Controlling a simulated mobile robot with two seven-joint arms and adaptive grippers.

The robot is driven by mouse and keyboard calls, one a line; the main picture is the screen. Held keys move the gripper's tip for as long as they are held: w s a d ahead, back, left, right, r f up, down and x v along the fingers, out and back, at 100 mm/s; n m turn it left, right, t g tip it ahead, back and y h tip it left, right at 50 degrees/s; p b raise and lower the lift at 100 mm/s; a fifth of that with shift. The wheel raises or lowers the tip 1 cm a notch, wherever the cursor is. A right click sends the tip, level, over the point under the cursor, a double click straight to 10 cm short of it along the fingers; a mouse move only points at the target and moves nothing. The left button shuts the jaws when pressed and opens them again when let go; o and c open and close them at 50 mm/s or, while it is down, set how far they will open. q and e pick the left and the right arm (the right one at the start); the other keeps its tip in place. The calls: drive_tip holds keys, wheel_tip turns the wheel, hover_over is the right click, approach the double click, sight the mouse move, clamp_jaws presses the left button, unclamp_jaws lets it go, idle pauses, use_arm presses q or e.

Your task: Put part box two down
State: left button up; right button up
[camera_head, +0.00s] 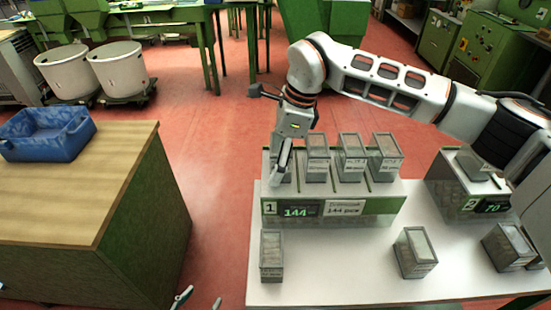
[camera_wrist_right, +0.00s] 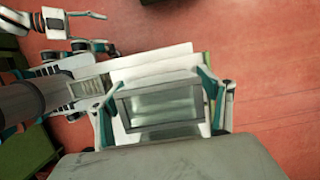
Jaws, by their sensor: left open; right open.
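Several grey part boxes with clear tops are in the head view; I cannot tell which is box two. Several stand in a row on platform 1 (camera_head: 385,207), including one box (camera_head: 318,160) right of my gripper. My right gripper (camera_head: 283,155) is low at the row's left end, at the leftmost box. In the right wrist view its open fingers (camera_wrist_right: 160,105) stand either side of a box (camera_wrist_right: 160,127). Loose boxes stand on the white table: front left (camera_head: 271,257), front middle (camera_head: 415,252), and right (camera_head: 507,247), which is tilted in view. My left gripper (camera_head: 199,301) shows only its parted tips at the bottom edge.
Platform 1 reads 144; platform 2 (camera_head: 450,190) reads 70 and carries a box (camera_head: 473,164). The white table (camera_head: 340,275) has bare room between the front boxes. A wooden-topped bench (camera_head: 70,200) with a blue bin (camera_head: 47,133) stands left, across a red floor gap.

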drive_tip(key=v, duration=1.2)
drive_tip(key=shift+r, duration=0.15)
